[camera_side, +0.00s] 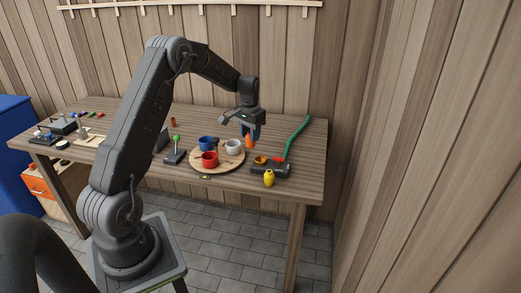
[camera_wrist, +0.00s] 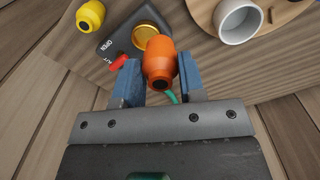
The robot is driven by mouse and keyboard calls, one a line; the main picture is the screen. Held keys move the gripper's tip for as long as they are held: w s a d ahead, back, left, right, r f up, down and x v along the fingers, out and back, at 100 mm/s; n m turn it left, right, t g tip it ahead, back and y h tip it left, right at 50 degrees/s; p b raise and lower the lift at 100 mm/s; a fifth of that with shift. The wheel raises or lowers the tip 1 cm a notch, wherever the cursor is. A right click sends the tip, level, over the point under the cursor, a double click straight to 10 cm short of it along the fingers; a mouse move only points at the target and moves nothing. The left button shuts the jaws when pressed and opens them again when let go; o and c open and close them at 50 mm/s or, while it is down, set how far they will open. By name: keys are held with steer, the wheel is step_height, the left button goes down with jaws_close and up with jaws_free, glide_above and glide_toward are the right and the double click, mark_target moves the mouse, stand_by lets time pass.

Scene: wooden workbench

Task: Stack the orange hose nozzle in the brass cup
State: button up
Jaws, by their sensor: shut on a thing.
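The orange hose nozzle (camera_wrist: 160,62) is held between the two blue fingers of my gripper (camera_wrist: 158,80) in the wrist view. In the side view my gripper (camera_side: 250,134) points down with the orange nozzle (camera_side: 250,142) below its fingers, above the bench near the right edge of the round board. The brass cup (camera_side: 260,160) sits on a dark block to the right of and below the nozzle. In the wrist view the brass cup (camera_wrist: 145,32) shows just beyond the nozzle, which partly covers its near side. The nozzle is apart from the cup in the side view.
A yellow object (camera_side: 269,178) stands by the bench's front edge. The round board (camera_side: 199,168) holds white (camera_side: 233,146), red (camera_side: 210,159) and blue (camera_side: 207,142) cups. A green-knobbed lever (camera_side: 176,146) stands left.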

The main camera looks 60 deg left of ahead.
steer(key=w+d+f, duration=0.2)
steer(key=w, duration=0.1)
steer(key=shift+f, duration=2.05)
steer(key=shift+f, duration=0.35)
steer(key=o, duration=0.9)
